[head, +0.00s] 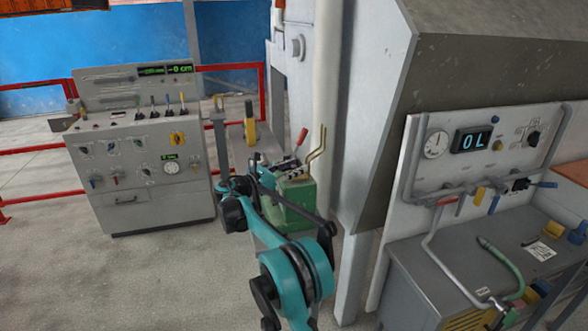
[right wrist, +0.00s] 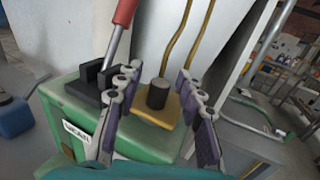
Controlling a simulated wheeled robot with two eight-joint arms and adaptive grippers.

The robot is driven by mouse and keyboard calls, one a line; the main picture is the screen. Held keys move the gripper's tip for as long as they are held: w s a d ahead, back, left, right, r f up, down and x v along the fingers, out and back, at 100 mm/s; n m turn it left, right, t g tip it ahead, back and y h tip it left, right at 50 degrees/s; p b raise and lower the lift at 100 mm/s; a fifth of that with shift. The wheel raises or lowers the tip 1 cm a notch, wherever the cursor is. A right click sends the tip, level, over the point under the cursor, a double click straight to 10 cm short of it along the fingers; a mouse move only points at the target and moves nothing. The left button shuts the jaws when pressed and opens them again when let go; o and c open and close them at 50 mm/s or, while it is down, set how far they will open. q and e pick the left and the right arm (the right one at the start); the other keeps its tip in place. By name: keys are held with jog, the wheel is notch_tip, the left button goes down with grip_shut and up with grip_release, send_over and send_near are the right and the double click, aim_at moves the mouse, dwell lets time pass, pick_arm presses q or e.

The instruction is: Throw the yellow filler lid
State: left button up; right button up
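The yellow filler lid (right wrist: 160,113) is a flat yellow plate with a dark round knob (right wrist: 157,92), on top of the green box (right wrist: 80,106). In the right wrist view my right gripper (right wrist: 158,100) is open, with one finger on each side of the knob and visible gaps between. The lid looks closed. In the head view the green box (head: 297,203) stands at the centre, partly behind my right arm. My right gripper (head: 288,172) is over its top there and hides most of the lid. My left gripper is not in view.
A red-handled lever (right wrist: 124,14) rises from a black block beside the lid. Bent brass pipes (head: 318,146) stand behind the box. A grey control cabinet (head: 152,208) is on the left and a workbench (head: 430,290) on the right. The floor at lower left is clear.

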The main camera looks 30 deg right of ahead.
grip_shut()
